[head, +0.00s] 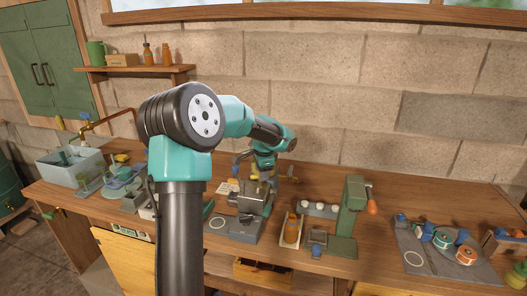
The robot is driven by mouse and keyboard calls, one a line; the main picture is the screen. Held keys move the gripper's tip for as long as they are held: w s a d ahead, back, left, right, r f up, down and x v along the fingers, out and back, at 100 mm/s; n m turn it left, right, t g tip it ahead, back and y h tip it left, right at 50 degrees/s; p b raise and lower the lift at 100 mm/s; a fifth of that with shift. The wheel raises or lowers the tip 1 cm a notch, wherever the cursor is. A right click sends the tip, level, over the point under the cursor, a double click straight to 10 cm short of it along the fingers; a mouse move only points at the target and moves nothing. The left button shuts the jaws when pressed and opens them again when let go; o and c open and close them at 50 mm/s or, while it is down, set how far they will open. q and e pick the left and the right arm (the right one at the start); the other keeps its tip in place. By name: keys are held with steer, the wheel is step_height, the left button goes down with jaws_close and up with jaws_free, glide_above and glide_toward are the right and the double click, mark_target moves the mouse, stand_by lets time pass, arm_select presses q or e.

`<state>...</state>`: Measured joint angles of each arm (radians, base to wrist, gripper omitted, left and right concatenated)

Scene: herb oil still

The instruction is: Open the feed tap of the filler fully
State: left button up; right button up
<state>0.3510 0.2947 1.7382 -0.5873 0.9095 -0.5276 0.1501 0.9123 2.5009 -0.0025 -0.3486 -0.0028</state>
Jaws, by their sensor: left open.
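My left gripper (265,181) hangs from the teal wrist over the middle of the bench, at the top of a grey machine (250,202) that appears to be the filler. It is small in view; its jaws look open and I see nothing held between them. The filler stands on a grey base plate with a pale ring mark at its left. I cannot make out the feed tap or its position; the gripper and wrist cover part of the machine's top. I cannot tell whether the gripper touches it. My right gripper is not in view.
Right of the filler, an amber bottle (291,229) stands on a tray beside a green press (349,210) with an orange-ended handle. White round pieces (318,208) lie behind. A grey mat (430,262) with spools lies at right; a sink (70,168) stands at left.

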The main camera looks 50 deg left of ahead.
arm_select(q)
step_height(320, 180, up, 16)
steer(key=s+d, duration=0.1)
steer(key=d, duration=0.2)
steer(key=shift+s+r, duration=0.2)
steer(key=shift+s, duration=0.05)
